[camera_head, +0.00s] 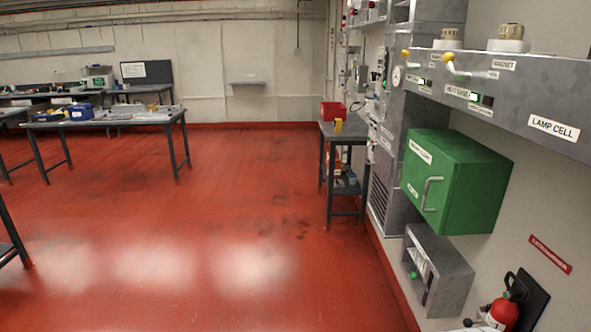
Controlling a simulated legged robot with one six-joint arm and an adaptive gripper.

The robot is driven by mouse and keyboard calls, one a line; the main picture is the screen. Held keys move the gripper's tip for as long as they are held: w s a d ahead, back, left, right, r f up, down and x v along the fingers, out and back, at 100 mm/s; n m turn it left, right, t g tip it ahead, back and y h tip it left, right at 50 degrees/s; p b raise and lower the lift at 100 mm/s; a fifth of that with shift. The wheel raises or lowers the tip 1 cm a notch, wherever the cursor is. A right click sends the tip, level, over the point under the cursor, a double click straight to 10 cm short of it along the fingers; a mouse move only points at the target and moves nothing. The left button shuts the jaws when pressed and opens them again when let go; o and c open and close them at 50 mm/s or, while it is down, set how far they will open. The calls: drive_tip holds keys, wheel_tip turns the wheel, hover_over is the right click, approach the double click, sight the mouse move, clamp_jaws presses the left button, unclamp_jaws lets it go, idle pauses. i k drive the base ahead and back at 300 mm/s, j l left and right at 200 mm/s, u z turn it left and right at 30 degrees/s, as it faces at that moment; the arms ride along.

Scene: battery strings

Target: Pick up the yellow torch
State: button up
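A small yellow object (338,125) stands at the front edge of the small dark side table (346,139), in front of a red bin. It may be the yellow torch, but it is too small to be sure. Another small yellow item (152,107) lies on the long workbench (120,118) at the left, also too small to name. My gripper is not in view.
A red bin (333,110) sits on the side table. Wall cabinets, a green box (457,182), a grey box (438,270) and a fire extinguisher (503,312) line the right wall. The red floor (220,235) is open in the middle.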

sight(337, 122)
drive_tip(key=i, duration=4.3)
drive_tip(key=i+j+z, duration=0.15)
drive_tip(key=i, duration=0.55)
drive_tip(key=i+j+z, duration=0.2)
drive_tip(key=i, duration=0.5)
drive_tip(key=i+j+z, duration=0.15)
drive_tip(key=i+z, duration=0.2)
drive_tip(key=i, duration=0.15)
